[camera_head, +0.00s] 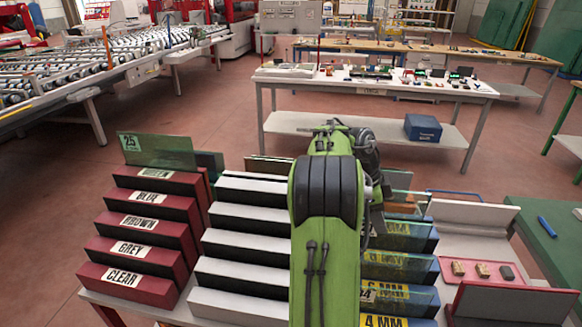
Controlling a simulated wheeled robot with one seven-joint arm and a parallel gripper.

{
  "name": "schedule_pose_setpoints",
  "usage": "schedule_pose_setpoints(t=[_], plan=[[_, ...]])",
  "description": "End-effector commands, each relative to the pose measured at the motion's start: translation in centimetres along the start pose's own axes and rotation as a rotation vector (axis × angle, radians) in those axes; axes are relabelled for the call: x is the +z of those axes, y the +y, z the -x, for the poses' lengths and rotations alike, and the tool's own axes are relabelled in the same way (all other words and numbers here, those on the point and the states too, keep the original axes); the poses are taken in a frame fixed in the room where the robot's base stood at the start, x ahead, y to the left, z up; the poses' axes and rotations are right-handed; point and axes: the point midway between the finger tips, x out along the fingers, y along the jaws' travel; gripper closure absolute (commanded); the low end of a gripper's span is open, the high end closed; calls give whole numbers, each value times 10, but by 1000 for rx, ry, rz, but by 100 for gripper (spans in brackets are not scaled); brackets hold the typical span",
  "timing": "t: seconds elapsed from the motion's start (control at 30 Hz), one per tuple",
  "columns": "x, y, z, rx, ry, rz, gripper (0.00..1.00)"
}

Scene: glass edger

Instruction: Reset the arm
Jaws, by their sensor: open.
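My green arm (326,262) rises from the bottom edge just right of the middle and reaches away over the sample table. A dark band wraps its joint, and two black cables run along it. The far part of the arm is foreshortened beyond this joint, with dark grey links beside it. I cannot make out my gripper or its fingers; the arm hides that end.
Red stepped blocks (133,252) labelled by glass colour stand left of the arm, white steps (236,272) beside them. Blue blocks with glass pieces (403,265) stand close right. A workbench (374,90) with small items stands behind; red floor lies between.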

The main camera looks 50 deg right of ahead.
Motion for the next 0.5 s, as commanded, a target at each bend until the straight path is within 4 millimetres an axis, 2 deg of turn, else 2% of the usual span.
schedule_pose_setpoints(t=[0.27,0.37,0.47,0.5], plan=[[3,1,3,-7,-4,16,59],[28,10,31,-73,-35,178,59],[76,42,81,-213,-85,531,59],[97,61,100,-279,-101,698,59]])
